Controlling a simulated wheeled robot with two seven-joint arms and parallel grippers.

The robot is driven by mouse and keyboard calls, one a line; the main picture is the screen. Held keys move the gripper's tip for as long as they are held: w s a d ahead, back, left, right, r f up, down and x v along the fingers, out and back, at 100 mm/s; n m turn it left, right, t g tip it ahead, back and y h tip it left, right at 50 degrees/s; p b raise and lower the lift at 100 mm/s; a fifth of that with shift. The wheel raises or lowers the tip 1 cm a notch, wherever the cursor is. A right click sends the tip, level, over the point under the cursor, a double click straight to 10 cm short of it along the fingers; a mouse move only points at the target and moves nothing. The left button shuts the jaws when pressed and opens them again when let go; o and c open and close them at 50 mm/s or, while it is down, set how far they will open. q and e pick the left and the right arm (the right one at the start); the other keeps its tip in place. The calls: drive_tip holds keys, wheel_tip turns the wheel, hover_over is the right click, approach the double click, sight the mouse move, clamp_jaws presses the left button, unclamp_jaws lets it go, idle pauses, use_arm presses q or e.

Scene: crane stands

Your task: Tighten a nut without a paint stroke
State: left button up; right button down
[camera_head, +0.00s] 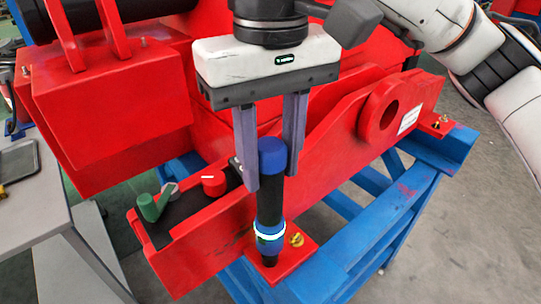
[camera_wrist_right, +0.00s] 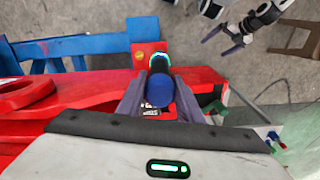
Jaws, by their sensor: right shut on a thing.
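My right gripper (camera_head: 270,180) is shut on an upright tool with a blue cap (camera_head: 271,158), black shaft and blue lower collar with a lit white-green ring. The tool's dark lower end stands at a red foot plate (camera_head: 301,262); what is under it is hidden. A brass-coloured nut (camera_head: 296,240) sits on that plate just right of the tool, and the right wrist view shows it too (camera_wrist_right: 140,55). I cannot tell whether it bears a paint stroke. Another brass nut (camera_head: 443,119) is at the far right foot. My left gripper (camera_wrist_right: 224,42) is empty and open in the right wrist view.
A dark tray (camera_head: 165,234) on the red beam holds a green-capped item (camera_head: 150,207) and a red round item (camera_head: 214,183) with a white mark. The red crane part (camera_head: 330,150) rests on a blue stand (camera_head: 370,230). A grey table (camera_head: 35,205) stands at left.

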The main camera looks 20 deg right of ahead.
drive_tip(key=shift+r, duration=0.15)
drive_tip(key=shift+r+p, duration=2.45)
drive_tip(key=shift+r, duration=0.15)
